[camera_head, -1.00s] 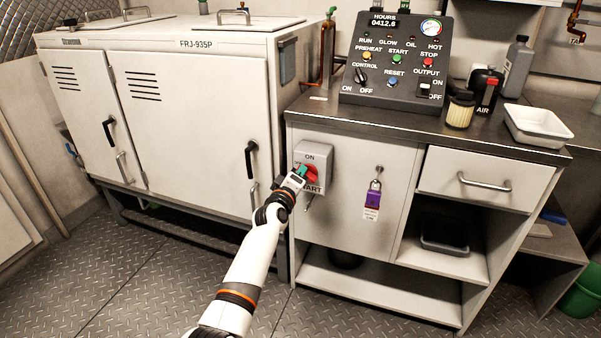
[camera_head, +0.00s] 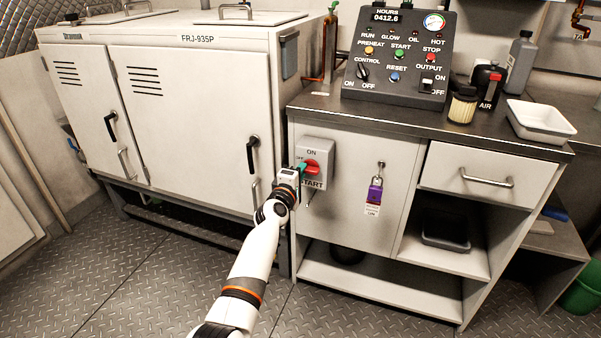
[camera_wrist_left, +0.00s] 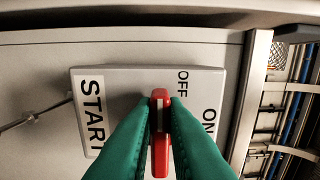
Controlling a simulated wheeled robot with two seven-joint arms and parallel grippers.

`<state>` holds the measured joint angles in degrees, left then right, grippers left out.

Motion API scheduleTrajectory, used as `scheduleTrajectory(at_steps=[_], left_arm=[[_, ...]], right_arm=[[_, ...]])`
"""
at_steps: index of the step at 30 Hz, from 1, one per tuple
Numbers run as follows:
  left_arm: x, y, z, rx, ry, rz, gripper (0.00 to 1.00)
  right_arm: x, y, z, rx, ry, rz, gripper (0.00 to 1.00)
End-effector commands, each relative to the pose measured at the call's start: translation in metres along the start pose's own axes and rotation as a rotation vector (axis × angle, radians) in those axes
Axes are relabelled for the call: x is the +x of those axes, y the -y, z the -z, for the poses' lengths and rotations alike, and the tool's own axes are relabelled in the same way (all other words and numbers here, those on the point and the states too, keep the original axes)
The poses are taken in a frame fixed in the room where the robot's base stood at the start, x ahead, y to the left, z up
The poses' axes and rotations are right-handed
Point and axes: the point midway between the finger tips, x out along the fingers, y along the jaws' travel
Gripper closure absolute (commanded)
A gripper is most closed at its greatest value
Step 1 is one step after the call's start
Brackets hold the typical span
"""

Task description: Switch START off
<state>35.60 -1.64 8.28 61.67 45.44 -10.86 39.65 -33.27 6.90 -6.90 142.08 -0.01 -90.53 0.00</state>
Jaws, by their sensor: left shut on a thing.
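The START switch is a grey box (camera_head: 318,151) on the cabinet front, with ON at its top, OFF at its upper left and START below. Its red handle (camera_head: 313,167) lies about level, across the box. In the left wrist view the red handle (camera_wrist_left: 160,150) sits between green fingertips, its white stripe at the end on the OFF side. My left gripper (camera_head: 302,168) is shut on this handle from the front left. The fingers hide part of the box face in the wrist view. My right gripper is out of view.
A control panel (camera_head: 397,60) stands on the countertop above. A purple padlock with a tag (camera_head: 375,190) hangs right of the switch. A white two-door unit (camera_head: 195,120) stands close on the left. The floor in front is clear.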

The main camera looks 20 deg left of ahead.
Motion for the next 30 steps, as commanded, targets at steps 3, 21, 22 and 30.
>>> scheduleTrajectory(at_steps=[3,21,22,30], left_arm=[[0.000,-0.002,0.000,-0.006,-0.001,-0.003,1.00],[-0.001,0.000,0.000,-0.003,0.000,-0.001,0.66],[-0.001,0.000,0.000,-0.002,0.000,-0.001,0.66],[-0.030,0.002,0.001,-0.004,0.000,-0.002,0.66]], right_arm=[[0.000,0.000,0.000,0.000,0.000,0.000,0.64],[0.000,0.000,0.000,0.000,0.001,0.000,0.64],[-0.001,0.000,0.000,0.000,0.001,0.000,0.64],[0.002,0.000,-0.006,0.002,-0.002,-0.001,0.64]])
